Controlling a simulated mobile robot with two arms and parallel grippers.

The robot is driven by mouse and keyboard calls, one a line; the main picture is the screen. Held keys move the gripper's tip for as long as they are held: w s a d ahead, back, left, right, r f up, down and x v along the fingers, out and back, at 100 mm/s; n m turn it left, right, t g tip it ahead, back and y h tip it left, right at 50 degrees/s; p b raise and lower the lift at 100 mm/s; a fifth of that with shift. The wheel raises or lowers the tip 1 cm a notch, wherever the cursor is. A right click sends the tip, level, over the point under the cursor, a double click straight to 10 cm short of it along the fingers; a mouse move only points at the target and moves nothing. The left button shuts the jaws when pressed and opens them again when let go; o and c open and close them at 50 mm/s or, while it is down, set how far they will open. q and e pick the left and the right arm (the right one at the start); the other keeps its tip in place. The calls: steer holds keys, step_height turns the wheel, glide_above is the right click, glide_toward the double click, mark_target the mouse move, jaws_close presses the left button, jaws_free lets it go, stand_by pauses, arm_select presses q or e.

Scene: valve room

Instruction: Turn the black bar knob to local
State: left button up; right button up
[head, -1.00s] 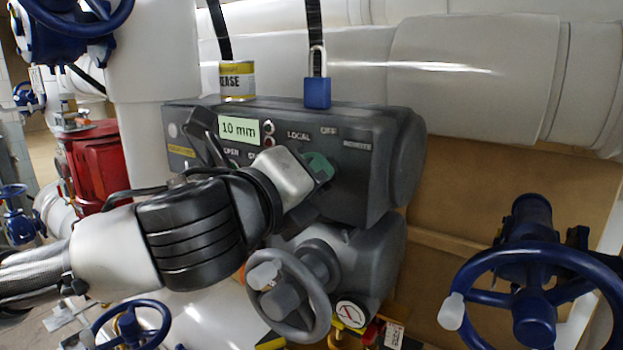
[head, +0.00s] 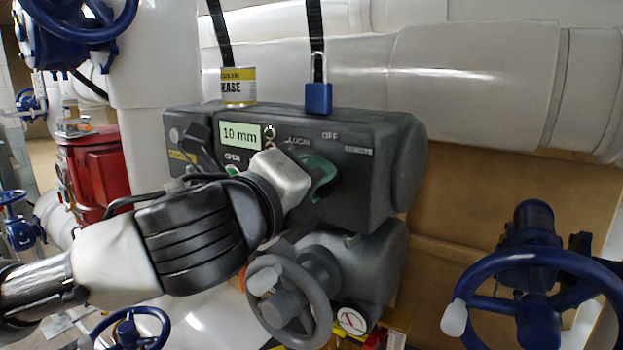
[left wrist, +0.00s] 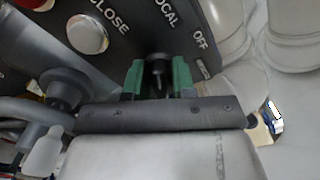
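The grey control box (head: 385,150) carries the labels LOCAL, OFF and REMOTE on its front face. The black bar knob (left wrist: 157,72) is in the left wrist view between my green fingertips. My left gripper (head: 320,175) is at the box front below LOCAL and OFF, and it hides most of the knob in the head view. In the left wrist view my left gripper (left wrist: 158,78) has one fingertip on each side of the knob and looks closed on it. The knob's exact pointing direction is hard to read. My right gripper is not in view.
A blue padlock (head: 318,97) and a grease can (head: 239,86) are at the box's top. A grey handwheel (head: 290,300) sits just below my gripper. A blue handwheel (head: 535,300) is at right. White pipes (head: 470,85) run behind.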

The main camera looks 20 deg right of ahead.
arm_select(q)
steer(key=shift+o, duration=1.1)
steer(key=shift+a, duration=0.1)
steer(key=shift+s+a, duration=0.1)
steer(key=b+v, duration=0.4)
steer(key=v, duration=0.6)
steer(key=shift+s+a, duration=0.2)
